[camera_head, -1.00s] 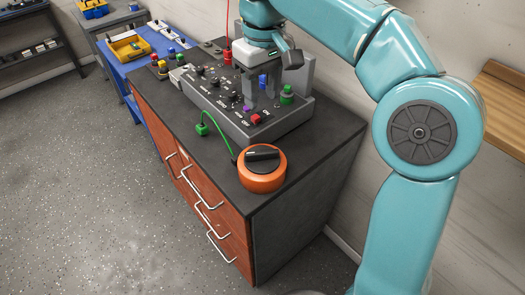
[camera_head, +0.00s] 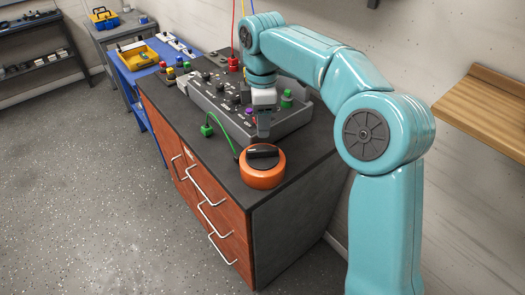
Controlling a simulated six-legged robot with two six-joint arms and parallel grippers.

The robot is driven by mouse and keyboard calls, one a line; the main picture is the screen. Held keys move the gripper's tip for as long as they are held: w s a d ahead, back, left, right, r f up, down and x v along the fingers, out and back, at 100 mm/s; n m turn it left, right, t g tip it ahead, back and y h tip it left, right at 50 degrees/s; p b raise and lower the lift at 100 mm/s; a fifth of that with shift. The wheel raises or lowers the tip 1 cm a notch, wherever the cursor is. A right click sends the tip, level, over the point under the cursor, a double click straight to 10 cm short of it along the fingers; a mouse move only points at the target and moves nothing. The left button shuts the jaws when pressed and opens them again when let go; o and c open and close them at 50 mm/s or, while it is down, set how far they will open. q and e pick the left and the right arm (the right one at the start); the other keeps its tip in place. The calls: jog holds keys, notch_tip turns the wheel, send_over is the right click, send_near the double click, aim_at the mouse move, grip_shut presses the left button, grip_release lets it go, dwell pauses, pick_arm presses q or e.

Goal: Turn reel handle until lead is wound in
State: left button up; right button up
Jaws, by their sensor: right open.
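The orange reel (camera_head: 262,174) sits on the dark top of the cabinet, near its front right corner. Its black handle (camera_head: 263,152) lies across the top of the reel. A green lead (camera_head: 224,135) runs from the reel up to a green plug (camera_head: 207,129) lying on the cabinet top to the left. My right gripper (camera_head: 263,132) points down just behind the reel, in front of the control panel, and is open. It appears apart from the handle and hides part of the panel. My left gripper is out of view.
The grey control panel (camera_head: 215,100) with knobs and buttons stands behind the reel. A green post (camera_head: 286,99) rises at its right. The red-fronted cabinet (camera_head: 225,235) has metal drawer handles. A blue bench (camera_head: 146,73) stands further left. Open floor lies at left.

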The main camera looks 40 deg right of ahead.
aim_at(263, 150)
jog(key=f, duration=0.7)
jog(key=shift+w+d+f+b, duration=0.25)
jog(key=shift+w+f+b, duration=0.05)
jog(key=shift+f, duration=0.1)
jog(key=shift+s+a+f, duration=0.15)
jog(key=shift+s+f, duration=0.05)
jog(key=shift+f, duration=0.35)
jog(key=shift+w+d+f, duration=0.2)
jog(key=shift+w+f, duration=0.05)
jog(key=shift+f, duration=0.1)
jog(key=shift+s+a+r, duration=0.15)
jog(key=shift+s, duration=0.05)
jog(key=shift+c, duration=0.6)
grip_shut()
